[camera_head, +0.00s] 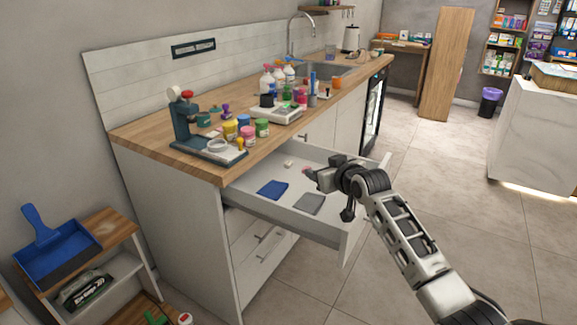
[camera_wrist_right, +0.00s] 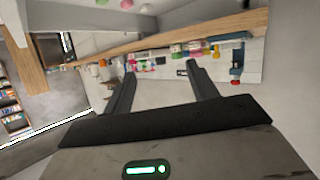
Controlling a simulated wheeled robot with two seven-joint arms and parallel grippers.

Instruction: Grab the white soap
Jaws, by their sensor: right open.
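A small white soap (camera_head: 289,164) lies in the open white drawer (camera_head: 262,205), toward its back. A small pink piece (camera_head: 306,170) is just right of it, close to my gripper. My right gripper (camera_head: 313,179) is over the drawer's right part, to the right of the white soap and apart from it. In the right wrist view its two fingers (camera_wrist_right: 160,66) are spread with nothing between them. My left gripper is not in view.
A blue cloth (camera_head: 272,189) and a grey cloth (camera_head: 310,204) lie in the drawer's front. The wooden countertop (camera_head: 150,133) above holds a microscope-like device (camera_head: 184,125), a scale (camera_head: 276,114) and several jars and bottles. A blue dustpan (camera_head: 55,250) rests on a low shelf at left.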

